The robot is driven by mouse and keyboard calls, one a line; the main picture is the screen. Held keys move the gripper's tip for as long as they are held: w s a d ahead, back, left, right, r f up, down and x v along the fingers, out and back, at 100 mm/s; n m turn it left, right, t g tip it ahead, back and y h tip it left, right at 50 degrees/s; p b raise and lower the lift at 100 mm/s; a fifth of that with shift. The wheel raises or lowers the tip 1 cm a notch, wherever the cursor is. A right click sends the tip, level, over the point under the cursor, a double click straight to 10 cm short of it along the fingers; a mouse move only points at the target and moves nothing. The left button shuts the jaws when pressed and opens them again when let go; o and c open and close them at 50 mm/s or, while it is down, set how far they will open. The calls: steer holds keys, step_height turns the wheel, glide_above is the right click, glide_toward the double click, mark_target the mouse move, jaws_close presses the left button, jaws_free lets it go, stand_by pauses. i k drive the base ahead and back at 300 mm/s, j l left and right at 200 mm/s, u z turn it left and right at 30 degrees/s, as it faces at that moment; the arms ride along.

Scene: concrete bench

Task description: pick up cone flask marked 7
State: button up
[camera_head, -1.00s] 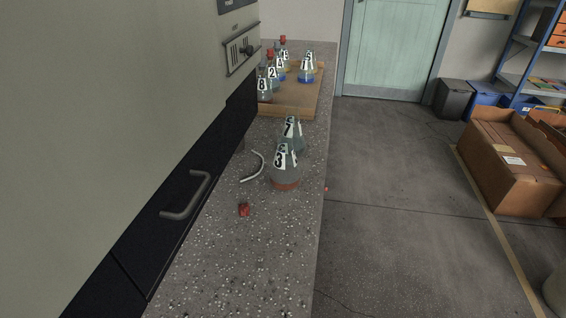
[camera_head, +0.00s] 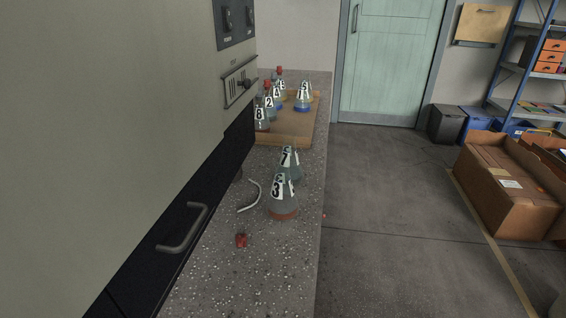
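The cone flask marked 7 (camera_head: 290,162) stands upright on the speckled concrete bench (camera_head: 255,285). It is greyish clear glass with a white label bearing a black 7. The flask marked 3 (camera_head: 283,198), with reddish contents at its bottom, stands just in front of it and hides its lower part. I cannot tell whether the two touch. My gripper is not in view.
A wooden tray (camera_head: 285,140) farther back holds several numbered flasks. A curved pale tube (camera_head: 252,197) and a small red object (camera_head: 241,240) lie on the bench. A large grey cabinet (camera_head: 120,120) flanks the left. Cardboard boxes (camera_head: 505,190) stand on the floor (camera_head: 400,210) at right.

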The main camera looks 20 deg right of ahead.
mark_target(289, 150)
steer(key=i+l+z, duration=0.15)
steer(key=i, duration=0.25)
steer(key=i+l+z, duration=0.2)
steer(key=i, duration=0.25)
steer(key=l, duration=0.1)
